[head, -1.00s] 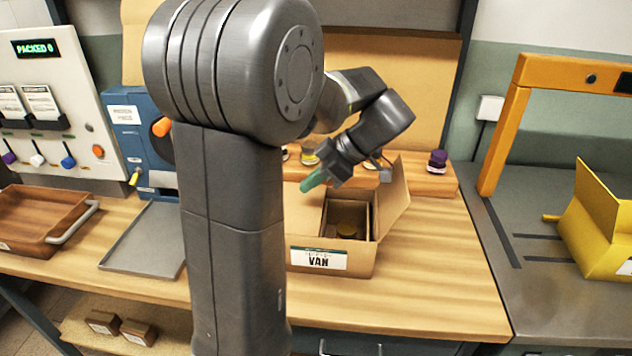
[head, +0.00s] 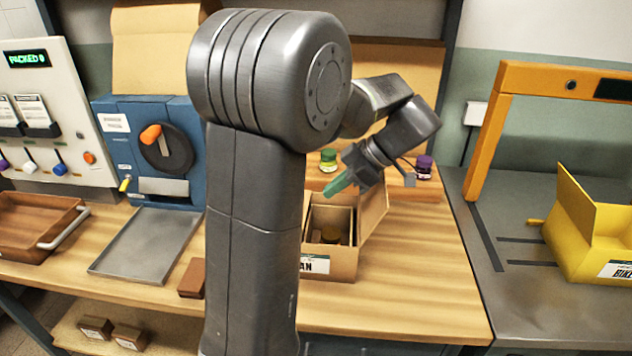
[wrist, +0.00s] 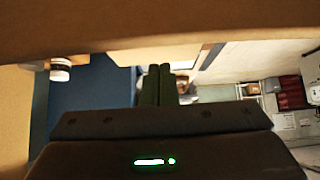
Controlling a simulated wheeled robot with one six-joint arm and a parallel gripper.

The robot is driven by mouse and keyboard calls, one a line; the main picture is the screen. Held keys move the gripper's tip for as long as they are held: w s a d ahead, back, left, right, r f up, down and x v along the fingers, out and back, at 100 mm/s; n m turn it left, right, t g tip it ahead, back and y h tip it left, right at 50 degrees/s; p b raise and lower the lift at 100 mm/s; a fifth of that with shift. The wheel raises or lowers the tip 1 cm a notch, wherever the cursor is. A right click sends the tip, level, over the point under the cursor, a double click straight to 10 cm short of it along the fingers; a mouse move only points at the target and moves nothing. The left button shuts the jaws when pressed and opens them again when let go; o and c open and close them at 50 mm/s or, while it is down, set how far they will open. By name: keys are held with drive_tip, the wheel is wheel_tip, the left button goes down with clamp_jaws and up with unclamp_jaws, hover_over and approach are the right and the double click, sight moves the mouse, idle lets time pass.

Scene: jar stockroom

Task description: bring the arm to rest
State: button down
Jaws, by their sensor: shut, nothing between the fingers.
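My gripper (head: 338,186) shows in the head view with its green fingers pointing down and left, above the open cardboard box. The fingers are together and hold nothing. In the wrist view my gripper (wrist: 158,72) shows its two green fingers side by side and touching. My forearm is bent and extends over the bench, and my large upper arm link hides part of the bench and the left part of the box.
The cardboard box (head: 345,262) stands open on the wooden bench, with a dark-lidded jar inside. Green-topped (head: 328,160) and purple-lidded (head: 424,166) jars stand behind it. A blue machine (head: 125,150), metal tray (head: 145,245) and wooden tray (head: 28,243) are left; an orange frame (head: 485,140) and yellow box (head: 575,250) are right.

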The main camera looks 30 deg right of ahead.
drive_tip(key=shift+s+d+f, duration=0.15)
drive_tip(key=shift+s+d, duration=0.1)
drive_tip(key=shift+d, duration=0.1)
drive_tip(key=shift+a, duration=0.1)
